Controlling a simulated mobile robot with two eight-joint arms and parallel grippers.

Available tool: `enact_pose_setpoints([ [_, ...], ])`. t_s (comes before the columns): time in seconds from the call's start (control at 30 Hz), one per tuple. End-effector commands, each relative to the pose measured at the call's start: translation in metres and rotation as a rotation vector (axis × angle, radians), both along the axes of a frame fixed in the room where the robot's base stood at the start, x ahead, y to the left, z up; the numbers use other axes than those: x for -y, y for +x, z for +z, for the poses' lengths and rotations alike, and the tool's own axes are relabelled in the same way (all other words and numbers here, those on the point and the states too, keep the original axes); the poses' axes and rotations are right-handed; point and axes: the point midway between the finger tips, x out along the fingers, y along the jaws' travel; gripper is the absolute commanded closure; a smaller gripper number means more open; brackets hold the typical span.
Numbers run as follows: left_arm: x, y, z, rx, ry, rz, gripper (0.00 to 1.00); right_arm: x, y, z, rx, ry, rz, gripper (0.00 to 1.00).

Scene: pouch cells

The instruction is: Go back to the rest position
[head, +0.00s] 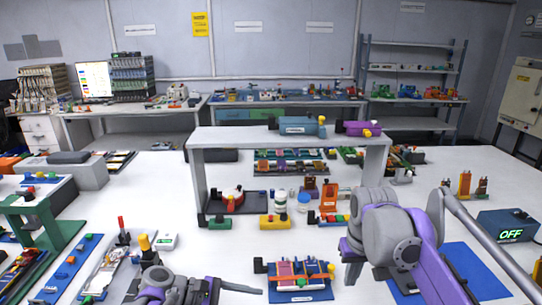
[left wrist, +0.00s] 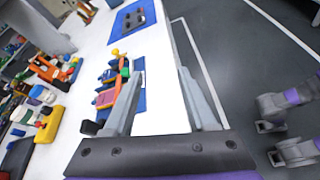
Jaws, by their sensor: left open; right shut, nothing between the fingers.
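My left gripper (head: 236,294) is at the bottom of the head view, left of a blue fixture (head: 301,295) with orange and red parts. Its two fingers stand apart in the left wrist view (left wrist: 162,68), with white table and the table edge between them and nothing held. My right gripper (head: 353,275) hangs over the table at the lower right, to the right of that fixture. It is shut and holds nothing visible. My bulky right wrist and forearm hide part of the table behind them.
A white raised shelf (head: 290,134) stands across the table's middle. A green stand (head: 43,222) is at the left. A blue mat (head: 472,270) and a box reading OFF (head: 508,226) lie right of my right arm. Dark floor (left wrist: 240,60) lies beyond the table edge.

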Motion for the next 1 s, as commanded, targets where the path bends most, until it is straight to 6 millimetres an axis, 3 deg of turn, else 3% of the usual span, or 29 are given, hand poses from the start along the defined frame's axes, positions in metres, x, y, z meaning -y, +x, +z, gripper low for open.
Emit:
enact_pose_setpoints([
  [0.23, -0.013, -0.082, -0.061, 0.313, 0.447, -0.148, 0.43, -0.003, -0.071, -0.069, 0.090, 0.001, -0.011, 1.00],
  [0.5, -0.067, -0.164, -0.127, 0.684, 0.938, -0.494, 0.43, -0.005, -0.154, -0.160, 0.195, 0.004, -0.022, 1.00],
  [0.87, -0.126, -0.220, -0.178, 0.995, 1.331, -0.963, 0.43, -0.007, -0.230, -0.256, 0.286, 0.011, -0.034, 1.00],
  [1.0, -0.128, -0.219, -0.135, 1.015, 1.351, -0.970, 0.43, -0.007, -0.230, -0.213, 0.303, 0.011, -0.034, 1.00],
])
